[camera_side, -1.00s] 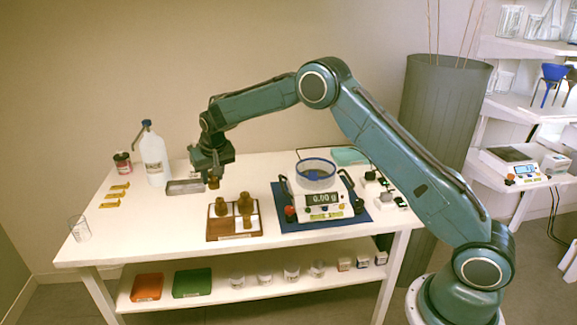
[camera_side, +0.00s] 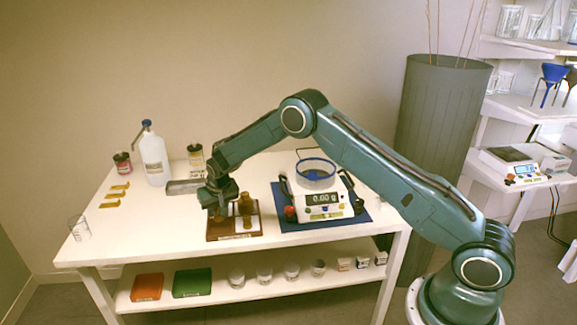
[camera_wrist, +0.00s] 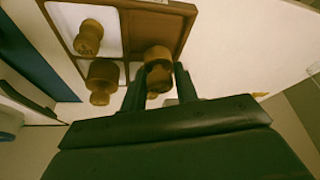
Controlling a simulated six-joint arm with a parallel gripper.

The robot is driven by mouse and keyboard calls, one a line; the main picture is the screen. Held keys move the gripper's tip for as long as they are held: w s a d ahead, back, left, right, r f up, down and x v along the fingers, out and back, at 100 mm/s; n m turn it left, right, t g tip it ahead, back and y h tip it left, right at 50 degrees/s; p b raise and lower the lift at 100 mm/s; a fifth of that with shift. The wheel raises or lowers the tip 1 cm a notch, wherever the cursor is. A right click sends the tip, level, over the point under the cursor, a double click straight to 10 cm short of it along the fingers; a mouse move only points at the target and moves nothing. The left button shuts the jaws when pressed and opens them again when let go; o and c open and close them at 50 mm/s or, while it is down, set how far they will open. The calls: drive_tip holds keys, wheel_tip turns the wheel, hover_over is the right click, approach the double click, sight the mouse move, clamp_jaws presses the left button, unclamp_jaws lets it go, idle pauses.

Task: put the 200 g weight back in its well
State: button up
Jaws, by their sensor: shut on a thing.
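My gripper (camera_side: 219,211) is over the left part of the brown weight block (camera_side: 222,237) in the side view. In the wrist view, my two fingers (camera_wrist: 160,84) are shut on a brass weight (camera_wrist: 159,76), which I take to be the 200 g weight; no marking is readable. Another brass shape (camera_wrist: 156,54) shows right behind it, and I cannot tell whether they touch. The well and the underside of the held weight are hidden.
The balance (camera_side: 324,206) with a blue-rimmed bowl (camera_side: 316,174) stands on a blue mat right of the block. A metal tray (camera_side: 184,187), a wash bottle (camera_side: 154,160) and small jars are behind. The table's front left is mostly clear.

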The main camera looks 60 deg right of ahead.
sight(219, 218)
drive_tip(key=shift+f, duration=2.05)
drive_tip(key=shift+f, duration=0.1)
drive_tip(key=o, duration=0.9)
drive_tip(key=shift+o, duration=0.2)
drive_tip(key=v, duration=1.2)
